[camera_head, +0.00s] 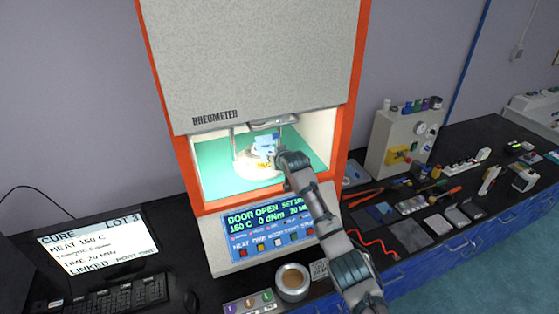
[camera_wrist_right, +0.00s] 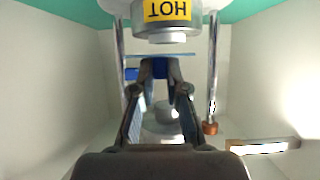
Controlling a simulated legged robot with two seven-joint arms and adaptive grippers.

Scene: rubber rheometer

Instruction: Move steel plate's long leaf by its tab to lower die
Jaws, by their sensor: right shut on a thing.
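The steel plate (camera_head: 264,141) shows as a small pale-blue sheet inside the rheometer's open chamber. In the right wrist view, which is upside down, its leaf (camera_wrist_right: 185,54) is a thin edge-on line with blue at the grip. My right gripper (camera_head: 281,155) reaches in from the right and is shut on the plate's tab; the fingertips (camera_wrist_right: 158,70) also show in the wrist view. The lower die (camera_head: 258,172) is a pale round block on the teal floor; its yellow HOT label (camera_wrist_right: 167,10) faces me. The leaf is above the die with a small gap. My left gripper is out of view.
Bright guide columns (camera_wrist_right: 213,65) stand either side of the dies. The chamber's side walls (camera_wrist_right: 45,85) are close. The control panel (camera_head: 268,228) below reads DOOR OPEN. A round dish (camera_head: 292,280) stands in front, and tools crowd the black bench at right.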

